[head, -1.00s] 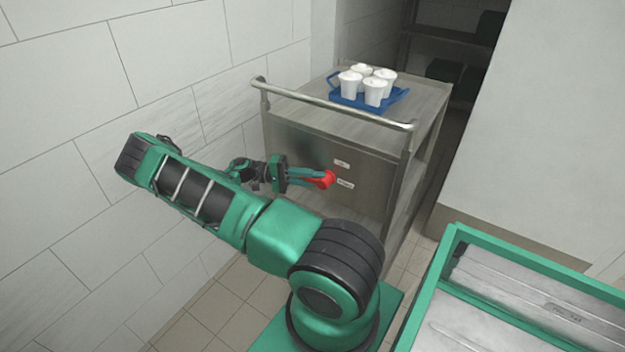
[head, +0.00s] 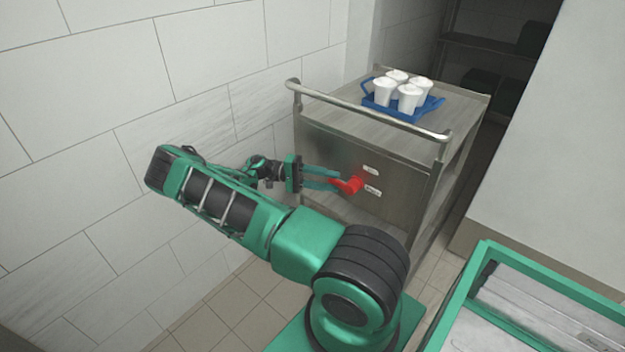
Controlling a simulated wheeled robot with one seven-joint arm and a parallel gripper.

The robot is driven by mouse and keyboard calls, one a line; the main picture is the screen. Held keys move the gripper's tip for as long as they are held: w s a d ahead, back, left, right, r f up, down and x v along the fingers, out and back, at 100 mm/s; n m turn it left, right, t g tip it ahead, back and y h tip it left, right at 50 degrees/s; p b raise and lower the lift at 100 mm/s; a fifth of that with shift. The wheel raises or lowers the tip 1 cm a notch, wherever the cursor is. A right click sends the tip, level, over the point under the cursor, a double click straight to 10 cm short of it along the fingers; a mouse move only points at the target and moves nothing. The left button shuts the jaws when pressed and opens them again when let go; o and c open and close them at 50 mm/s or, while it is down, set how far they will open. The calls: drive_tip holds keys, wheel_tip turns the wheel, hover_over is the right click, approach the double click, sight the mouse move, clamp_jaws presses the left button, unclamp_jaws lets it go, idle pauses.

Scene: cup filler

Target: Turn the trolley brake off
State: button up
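The trolley (head: 375,165) is a grey metal cart against the left wall, with a rail along its near top edge. A red brake handle (head: 352,184) is on its near panel, beside two small white labels (head: 371,171) too small to read. My gripper (head: 338,180) is at the handle's left side, its two green fingers spread apart with a gap between them. The fingertips are at or just short of the handle; whether they touch it I cannot tell. The handle's exact angle is hard to make out.
A blue tray (head: 432,106) with several white cups (head: 408,97) stands on the trolley top. The white tiled wall (head: 120,130) is close on the left. A green-framed bin or table (head: 455,300) is at the lower right. Tiled floor shows between.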

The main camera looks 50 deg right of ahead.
drive_tip(key=v, duration=0.6)
drive_tip(key=shift+w, duration=0.2)
drive_tip(key=shift+a, duration=0.1)
